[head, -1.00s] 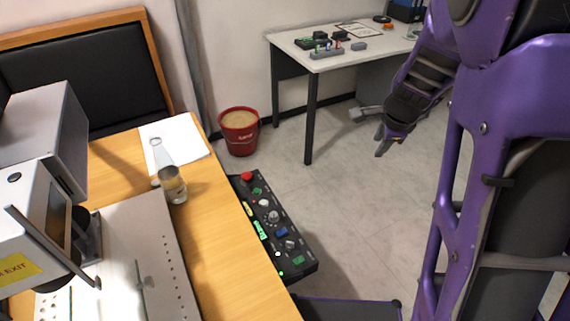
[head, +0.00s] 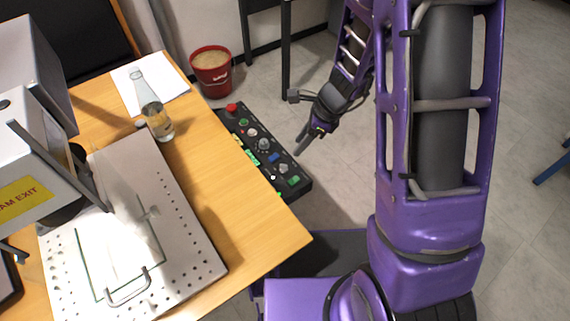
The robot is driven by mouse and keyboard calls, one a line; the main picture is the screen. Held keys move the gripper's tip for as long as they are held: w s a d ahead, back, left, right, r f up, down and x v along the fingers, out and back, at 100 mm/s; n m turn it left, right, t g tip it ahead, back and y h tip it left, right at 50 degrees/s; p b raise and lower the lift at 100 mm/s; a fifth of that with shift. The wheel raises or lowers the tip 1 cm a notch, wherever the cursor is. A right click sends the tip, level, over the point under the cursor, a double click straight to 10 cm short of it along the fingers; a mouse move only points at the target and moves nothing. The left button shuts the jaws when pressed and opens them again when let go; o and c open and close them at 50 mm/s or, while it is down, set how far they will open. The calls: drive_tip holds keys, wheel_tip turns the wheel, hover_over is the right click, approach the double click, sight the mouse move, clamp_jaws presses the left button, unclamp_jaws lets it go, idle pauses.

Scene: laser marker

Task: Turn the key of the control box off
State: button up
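The black control box (head: 262,127) sits at the right edge of the wooden table in the head view. Its sloped top carries a red button (head: 232,107), green, yellow and blue buttons, and round silver parts. One silver round part (head: 264,144) near the middle may be the key switch; the key is too small to tell for sure. My gripper (head: 295,125) is to the right of the box's upper half in the picture, apart from the silver part. Its two fingers are spread open with nothing between them. Whether a fingertip touches the box cannot be told.
A glass bottle (head: 156,118) stands on the table (head: 215,185) near paper sheets (head: 125,92). A perforated metal plate (head: 190,230) and the grey laser machine (head: 30,145) fill the left. A red bucket (head: 212,78) stands on the floor behind the box.

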sight(285, 165)
drive_tip(key=b+x, duration=0.3)
drive_tip(key=x, duration=0.7)
drive_tip(key=shift+f, duration=0.3)
clamp_jaws()
